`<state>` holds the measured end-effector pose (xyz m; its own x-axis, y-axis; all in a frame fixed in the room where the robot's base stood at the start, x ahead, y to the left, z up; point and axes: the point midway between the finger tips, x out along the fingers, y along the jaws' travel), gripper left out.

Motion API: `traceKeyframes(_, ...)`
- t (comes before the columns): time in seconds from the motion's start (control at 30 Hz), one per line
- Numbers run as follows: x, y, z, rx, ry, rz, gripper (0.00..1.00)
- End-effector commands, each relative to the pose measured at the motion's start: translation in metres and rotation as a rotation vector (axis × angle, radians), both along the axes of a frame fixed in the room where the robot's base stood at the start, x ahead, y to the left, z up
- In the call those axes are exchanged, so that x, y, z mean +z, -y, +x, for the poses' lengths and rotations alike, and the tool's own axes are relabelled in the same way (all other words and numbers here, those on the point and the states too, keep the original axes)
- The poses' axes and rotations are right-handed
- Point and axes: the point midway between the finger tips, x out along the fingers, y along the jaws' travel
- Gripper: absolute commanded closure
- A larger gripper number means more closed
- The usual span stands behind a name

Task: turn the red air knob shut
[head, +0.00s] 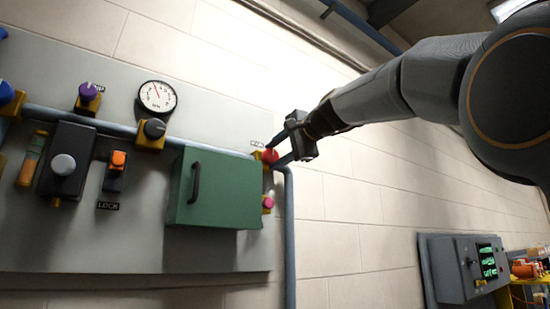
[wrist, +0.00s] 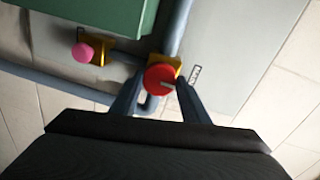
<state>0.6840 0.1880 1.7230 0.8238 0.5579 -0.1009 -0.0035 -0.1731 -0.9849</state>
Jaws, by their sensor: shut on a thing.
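The red air knob (head: 270,156) sits on a yellow valve body on the blue pipe, at the upper right corner of the green box in the head view. In the wrist view the red knob (wrist: 160,79) shows a pale line on its face. My gripper (head: 283,158) reaches it from the right. In the wrist view my gripper's two fingers (wrist: 157,92) stand on either side of the knob and are shut on it. A small label (wrist: 195,74) beside the knob is too small to read.
A green box with a handle (head: 205,190) stands just left of the knob. A pink knob (head: 268,202) is below it. A gauge (head: 157,96) and several other knobs are farther left. A grey console (head: 450,268) is at the lower right.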

Motion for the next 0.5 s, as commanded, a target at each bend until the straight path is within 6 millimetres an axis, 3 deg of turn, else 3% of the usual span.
traceKeyframes(0.5,-0.0033,-0.0009,0.0007,0.003,0.011,-0.029,0.81)
